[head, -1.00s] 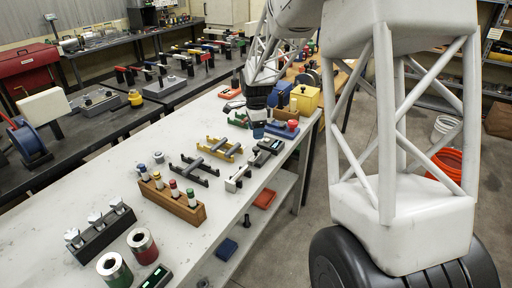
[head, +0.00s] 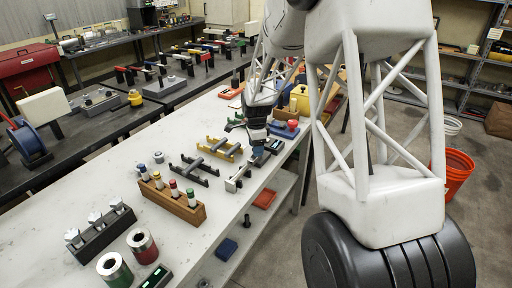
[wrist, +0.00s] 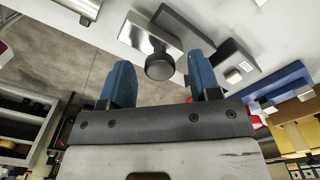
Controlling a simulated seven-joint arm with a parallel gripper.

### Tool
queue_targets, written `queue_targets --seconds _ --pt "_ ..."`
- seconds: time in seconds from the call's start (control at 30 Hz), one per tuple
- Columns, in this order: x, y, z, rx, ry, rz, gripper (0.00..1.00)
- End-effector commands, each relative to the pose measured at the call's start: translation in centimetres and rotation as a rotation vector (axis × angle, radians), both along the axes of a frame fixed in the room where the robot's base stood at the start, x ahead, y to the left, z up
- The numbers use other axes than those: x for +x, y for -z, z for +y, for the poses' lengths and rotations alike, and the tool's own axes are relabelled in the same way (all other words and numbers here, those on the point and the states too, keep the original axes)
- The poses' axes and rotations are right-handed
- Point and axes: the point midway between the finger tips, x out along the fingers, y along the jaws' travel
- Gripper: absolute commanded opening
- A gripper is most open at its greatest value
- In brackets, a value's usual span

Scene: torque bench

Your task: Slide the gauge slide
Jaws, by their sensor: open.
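What looks like the gauge slide (wrist: 135,32) is a silver block with a dark bar and a round black knob (wrist: 160,65); it lies near the bench's edge. In the head view, the small silver-and-dark piece (head: 236,180) appears to be it. My gripper (wrist: 160,62) is open, its two blue fingers apart. In the wrist view the knob shows between the fingertips, with gaps on both sides; I cannot tell its height relative to them. In the head view my gripper (head: 256,139) is above the bench, beyond the silver-and-dark piece.
A dark box (wrist: 228,62) with a white label lies beside the slide. A blue-and-red piece (head: 286,129) and a yellow bin (head: 300,98) stand farther along. A yellow frame (head: 219,149) and a wooden block with coloured plugs (head: 172,200) stand on the bench (head: 75,185).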

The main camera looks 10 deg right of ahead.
Motion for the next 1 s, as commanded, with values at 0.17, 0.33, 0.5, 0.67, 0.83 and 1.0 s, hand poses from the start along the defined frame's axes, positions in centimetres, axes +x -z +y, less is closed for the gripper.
queue_targets --seconds 0.17,0.33,0.5,0.67,0.83,1.0 --pt "-0.01 0.22 0.00 0.000 0.000 0.000 0.57" --pt "-0.01 0.20 0.00 0.000 0.000 0.000 0.57" --pt "-0.01 0.20 0.00 0.000 0.000 0.000 0.31" --pt "-0.01 0.20 0.00 0.000 0.000 0.000 0.06" --pt "0.02 0.19 -0.02 0.000 0.000 0.000 0.00" --pt "0.77 0.19 -0.74 0.001 0.001 0.000 0.00"
